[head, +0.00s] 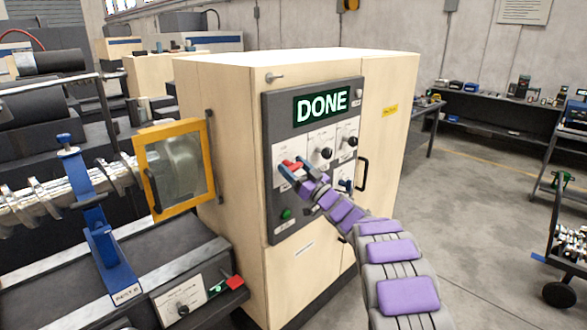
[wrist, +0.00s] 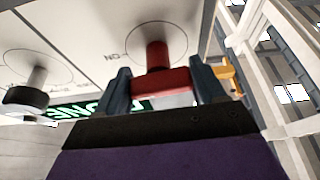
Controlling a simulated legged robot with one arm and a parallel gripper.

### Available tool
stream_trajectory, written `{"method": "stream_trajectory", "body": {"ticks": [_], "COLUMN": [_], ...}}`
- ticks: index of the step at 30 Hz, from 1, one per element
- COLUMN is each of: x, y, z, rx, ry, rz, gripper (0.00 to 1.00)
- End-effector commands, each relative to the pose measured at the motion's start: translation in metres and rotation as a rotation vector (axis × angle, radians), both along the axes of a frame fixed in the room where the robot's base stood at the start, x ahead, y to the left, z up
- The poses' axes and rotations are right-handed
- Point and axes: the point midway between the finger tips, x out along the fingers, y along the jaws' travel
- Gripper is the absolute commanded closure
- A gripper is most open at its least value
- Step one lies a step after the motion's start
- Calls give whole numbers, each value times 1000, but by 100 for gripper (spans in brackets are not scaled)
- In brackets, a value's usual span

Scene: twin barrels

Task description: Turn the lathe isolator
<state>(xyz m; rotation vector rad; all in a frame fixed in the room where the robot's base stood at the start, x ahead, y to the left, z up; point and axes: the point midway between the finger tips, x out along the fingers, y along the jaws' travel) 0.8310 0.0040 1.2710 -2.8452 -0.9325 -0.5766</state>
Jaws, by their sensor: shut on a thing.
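The isolator is a red rotary handle (head: 291,165) on the left of the grey control panel (head: 272,215) on a cream cabinet. In the wrist view the red handle (wrist: 160,84) sits between the two fingers of my gripper (wrist: 165,88), with its red shaft meeting the white plate behind. My gripper (head: 297,172) is shut on the handle. "ON" is printed beside the shaft in the wrist view. The panel's screen (head: 322,106) reads "DONE". Part of the handle is hidden by the fingers.
A yellow-framed guard (head: 176,168) and a blue bracket (head: 92,215) stand at left. A black door handle (head: 363,174) juts out at right. Open floor (head: 450,200) lies to the right.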

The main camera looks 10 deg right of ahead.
Motion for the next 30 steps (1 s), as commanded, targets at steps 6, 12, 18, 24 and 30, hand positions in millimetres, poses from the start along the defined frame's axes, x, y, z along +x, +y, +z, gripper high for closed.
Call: {"method": "stream_trajectory", "body": {"ticks": [6,12,18,24,30], "x": [0,-1,-1,-2,-2], "y": [-1,-1,0,1,2], "z": [2,2,2,2,1], "rx": [-88,-225,-379,-534,-688], "ry": [-66,-165,-279,-393,-503], "rz": [0,0,0,1,2], "gripper": [61,61,61,61,61]}}
